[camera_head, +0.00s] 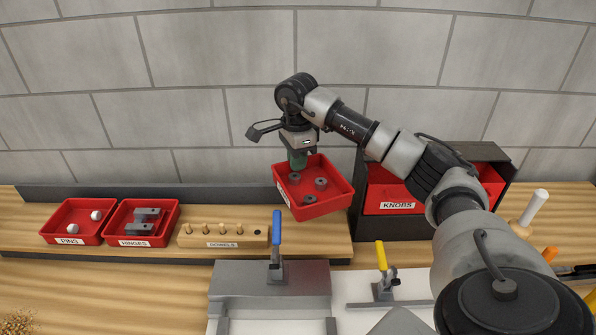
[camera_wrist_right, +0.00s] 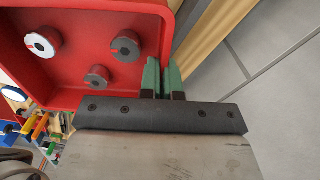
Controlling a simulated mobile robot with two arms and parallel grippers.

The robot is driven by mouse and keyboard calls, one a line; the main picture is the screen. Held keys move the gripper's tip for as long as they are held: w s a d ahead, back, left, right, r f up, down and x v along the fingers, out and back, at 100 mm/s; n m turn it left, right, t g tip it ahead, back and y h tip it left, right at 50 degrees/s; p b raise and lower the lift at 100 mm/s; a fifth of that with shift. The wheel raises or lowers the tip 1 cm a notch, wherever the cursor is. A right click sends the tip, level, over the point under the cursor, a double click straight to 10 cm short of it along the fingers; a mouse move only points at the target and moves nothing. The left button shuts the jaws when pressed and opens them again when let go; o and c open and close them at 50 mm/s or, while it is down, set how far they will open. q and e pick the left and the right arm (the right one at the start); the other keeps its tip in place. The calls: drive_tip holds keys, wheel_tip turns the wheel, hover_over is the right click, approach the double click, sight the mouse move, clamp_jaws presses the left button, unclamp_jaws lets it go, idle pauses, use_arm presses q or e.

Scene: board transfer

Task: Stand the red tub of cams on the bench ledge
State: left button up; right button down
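The red tub of cams (camera_head: 330,204) hangs from my right gripper (camera_head: 298,162) and looks slightly tilted, above the right part of the wooden bench ledge (camera_head: 312,243). Several grey cams lie in it. In the right wrist view the green fingers of the right gripper (camera_wrist_right: 163,78) are closed on the wall of the red tub (camera_wrist_right: 80,95), with cams showing inside. The tub's underside is hidden, but it appears clear of the ledge. My left gripper is not in view.
On the ledge stand a pins tub (camera_head: 62,228), a hinges tub (camera_head: 125,238) and a dowel block (camera_head: 218,241). A dark rack with a red knobs bin (camera_head: 400,207) stands to the right. A blue-handled clamp (camera_head: 276,245) rises in front. A dark strip (camera_head: 150,193) backs the ledge.

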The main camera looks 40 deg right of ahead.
wheel_tip(320, 180, down, 3)
drive_tip(key=shift+f+p, duration=0.15)
drive_tip(key=shift+p, duration=0.3)
drive_tip(key=shift+f, duration=0.25)
